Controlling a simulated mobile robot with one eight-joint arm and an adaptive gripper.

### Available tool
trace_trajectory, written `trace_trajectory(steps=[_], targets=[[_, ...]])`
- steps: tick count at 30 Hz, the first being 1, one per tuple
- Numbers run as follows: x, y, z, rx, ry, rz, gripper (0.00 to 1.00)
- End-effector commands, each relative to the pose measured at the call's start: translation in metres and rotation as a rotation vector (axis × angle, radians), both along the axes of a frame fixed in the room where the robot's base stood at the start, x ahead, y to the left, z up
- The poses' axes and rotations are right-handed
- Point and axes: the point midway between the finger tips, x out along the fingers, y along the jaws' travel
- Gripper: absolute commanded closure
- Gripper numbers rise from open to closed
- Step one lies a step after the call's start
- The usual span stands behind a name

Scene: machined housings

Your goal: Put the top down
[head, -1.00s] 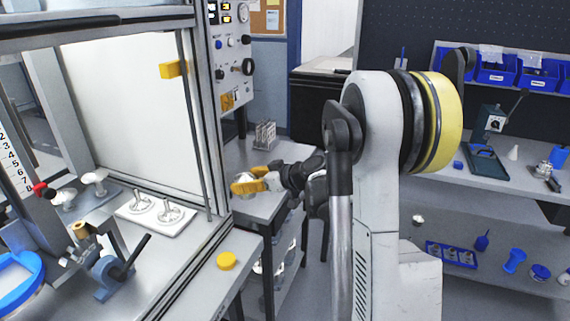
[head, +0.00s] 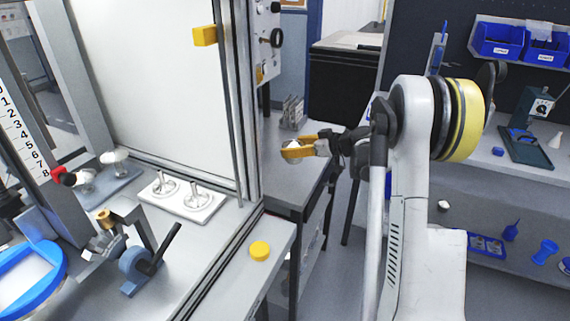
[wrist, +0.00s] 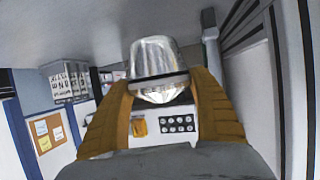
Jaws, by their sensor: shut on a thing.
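My gripper (head: 290,148) has yellow fingers and is shut on a silvery metal top (head: 292,145). In the head view it is over the grey side table (head: 285,188), in front of the small metal rack. In the wrist view the top (wrist: 158,62) sits between the two fingertips (wrist: 160,92), with a dark band around it and shiny facets. That view seems upside down, with the grey tabletop (wrist: 80,25) along its upper part. I cannot tell whether the top touches the table or hangs just above it.
The framed cabinet (head: 240,120) rises to the left. A yellow round cap (head: 260,251) lies on the front ledge. The tabletop around my gripper looks largely clear.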

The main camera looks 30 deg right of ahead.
Motion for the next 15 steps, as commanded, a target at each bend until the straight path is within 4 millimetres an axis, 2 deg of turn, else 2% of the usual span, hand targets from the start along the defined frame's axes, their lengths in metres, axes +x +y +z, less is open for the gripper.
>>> trace_trajectory(steps=[1, 6, 11, 15], targets=[[0.008, 0.009, -0.01, -0.001, 0.0, 0.003, 0.68], [0.023, 0.023, -0.021, 0.002, 0.0, 0.001, 0.68], [0.026, 0.026, -0.029, 0.001, -0.001, -0.001, 0.68], [0.026, 0.025, -0.053, 0.001, -0.001, -0.001, 0.68]])
